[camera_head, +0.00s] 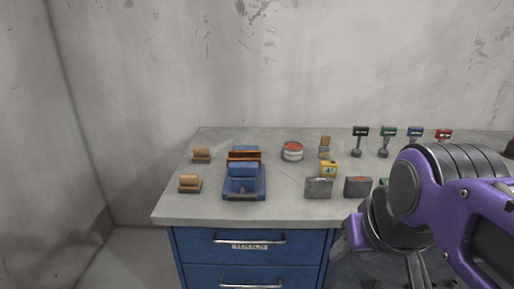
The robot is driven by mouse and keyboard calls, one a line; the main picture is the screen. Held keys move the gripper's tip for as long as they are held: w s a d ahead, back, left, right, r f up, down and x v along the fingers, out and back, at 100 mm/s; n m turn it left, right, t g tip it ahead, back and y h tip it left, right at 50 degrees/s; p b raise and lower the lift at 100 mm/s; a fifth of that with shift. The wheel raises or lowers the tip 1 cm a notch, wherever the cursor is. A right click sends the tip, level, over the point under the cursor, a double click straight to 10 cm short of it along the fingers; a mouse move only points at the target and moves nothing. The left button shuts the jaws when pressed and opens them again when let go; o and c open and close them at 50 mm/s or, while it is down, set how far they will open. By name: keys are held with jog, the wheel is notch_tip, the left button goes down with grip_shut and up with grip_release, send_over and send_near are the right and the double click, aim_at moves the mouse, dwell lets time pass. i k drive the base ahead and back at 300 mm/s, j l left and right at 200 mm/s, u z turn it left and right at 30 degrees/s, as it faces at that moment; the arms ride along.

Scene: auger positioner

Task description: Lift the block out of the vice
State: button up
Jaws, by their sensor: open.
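The blue vice (240,188) stands on the left part of the grey bench top. An orange-brown piece (243,155), which looks like the block, sits at the rear of the vice, across its jaws. Its lower part is hidden by the blue front jaw. My purple and grey arm fills the lower right of the view, to the right of the vice and apart from it. The fingers of my gripper cannot be made out in this view.
Two wooden-topped pieces (190,183) stand left of the vice. A red-topped round tin (292,151), a yellow block (328,169) and grey boxes (318,188) are on its right. Several coloured-head tools (388,140) stand further right. Blue drawers (248,254) are below; a wall is behind.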

aim_at(356, 187)
jog(key=z, duration=0.5)
jog(key=i+l+u, duration=0.5)
jog(key=l, duration=0.4)
jog(key=i+z, duration=0.2)
jog(key=z, duration=0.3)
jog(key=k+l, duration=0.1)
jog(key=k, duration=0.3)
jog(key=i+j, duration=0.1)
jog(key=i, duration=0.3)
